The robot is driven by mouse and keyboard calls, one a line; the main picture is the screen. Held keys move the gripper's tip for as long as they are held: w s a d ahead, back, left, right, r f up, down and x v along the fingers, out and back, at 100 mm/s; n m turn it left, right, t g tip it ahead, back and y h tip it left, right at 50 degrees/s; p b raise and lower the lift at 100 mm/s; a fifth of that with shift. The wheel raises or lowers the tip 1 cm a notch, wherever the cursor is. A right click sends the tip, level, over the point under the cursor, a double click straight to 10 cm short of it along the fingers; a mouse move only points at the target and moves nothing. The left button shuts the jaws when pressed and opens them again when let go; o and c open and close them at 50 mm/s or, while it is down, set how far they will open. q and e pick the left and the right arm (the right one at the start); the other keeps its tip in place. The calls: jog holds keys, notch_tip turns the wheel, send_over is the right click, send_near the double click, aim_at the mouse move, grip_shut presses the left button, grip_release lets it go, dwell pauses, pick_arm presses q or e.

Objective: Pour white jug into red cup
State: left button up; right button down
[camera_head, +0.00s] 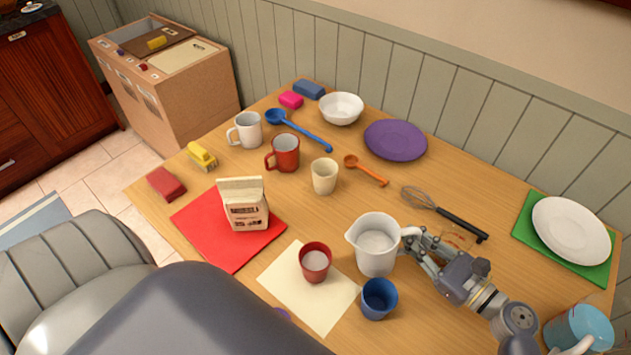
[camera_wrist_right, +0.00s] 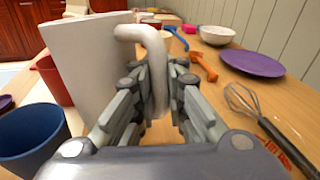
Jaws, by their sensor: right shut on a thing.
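The white jug (camera_head: 374,250) is upright in the head view, with white contents visible inside. My right gripper (camera_head: 418,246) is shut on the jug's handle at its right side. The right wrist view shows the handle (camera_wrist_right: 157,60) between the fingers of the gripper (camera_wrist_right: 158,100). I cannot tell whether the jug touches the table. The small red cup (camera_head: 315,264) stands upright on a cream sheet (camera_head: 290,290), left of the jug and apart from it, with something pale inside. A red mug (camera_head: 284,154) stands farther back. My left gripper is not in view.
A blue cup (camera_head: 379,299) stands just in front of the jug. A carton (camera_head: 246,204) stands on a red mat (camera_head: 205,235) to the left. A blue mug (camera_head: 577,330) is at the right.

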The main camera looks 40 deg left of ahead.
aim_at(419, 229)
jog(key=shift+w+f, duration=0.1)
jog(key=shift+f, duration=0.05)
notch_tip(419, 229, up, 4)
jog(key=p, duration=0.4)
jog(key=shift+r+p, duration=0.25)
jog(key=shift+p, duration=0.05)
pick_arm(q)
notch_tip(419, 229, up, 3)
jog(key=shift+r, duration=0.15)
pick_arm(e)
jog(key=shift+f, duration=0.1)
